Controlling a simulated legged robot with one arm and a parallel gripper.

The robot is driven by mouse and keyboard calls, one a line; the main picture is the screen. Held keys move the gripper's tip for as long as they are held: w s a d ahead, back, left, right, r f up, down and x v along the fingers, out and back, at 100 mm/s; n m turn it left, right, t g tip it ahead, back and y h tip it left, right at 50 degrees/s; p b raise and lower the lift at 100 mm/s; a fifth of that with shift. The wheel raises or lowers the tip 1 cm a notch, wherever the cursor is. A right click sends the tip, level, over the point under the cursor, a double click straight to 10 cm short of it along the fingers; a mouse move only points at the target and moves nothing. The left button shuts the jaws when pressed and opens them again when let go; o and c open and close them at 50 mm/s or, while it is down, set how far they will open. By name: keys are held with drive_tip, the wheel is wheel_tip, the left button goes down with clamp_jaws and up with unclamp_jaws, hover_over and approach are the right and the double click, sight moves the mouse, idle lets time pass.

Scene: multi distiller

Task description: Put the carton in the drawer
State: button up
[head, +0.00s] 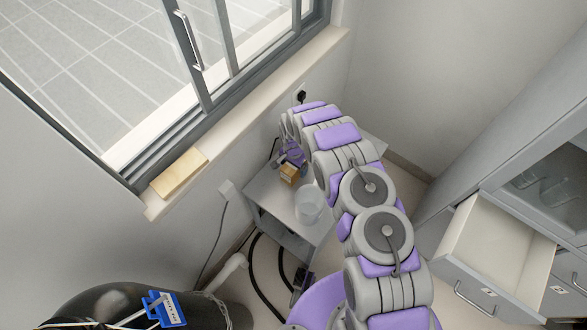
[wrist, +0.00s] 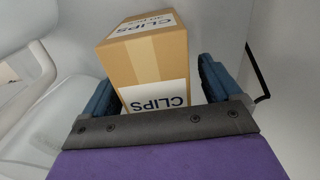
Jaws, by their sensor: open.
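The carton (head: 289,173) is a small brown box on the grey side table under the window. In the wrist view the carton (wrist: 147,60) shows white labels reading "CLIPS". My gripper (wrist: 155,88) is open, with one blue-grey finger on each side of the carton. A gap shows at the right finger; the left finger is close to the carton, and I cannot tell if it touches. In the head view my gripper (head: 290,155) is at the carton, partly hidden by my arm. The drawer (head: 490,250) is pulled open and looks empty at the lower right.
The side table (head: 268,190) also bears a clear whitish container (head: 309,205) next to the carton. A wooden block (head: 179,173) lies on the window sill. A grey cabinet (head: 540,140) with glass doors stands above the drawer. A dark tank (head: 120,305) is at the lower left.

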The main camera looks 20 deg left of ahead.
drive_tip(key=shift+d+r, duration=0.1)
drive_tip(key=shift+d, duration=0.15)
drive_tip(key=c, duration=0.7)
drive_tip(key=shift+a, duration=0.15)
drive_tip(key=c, duration=0.5)
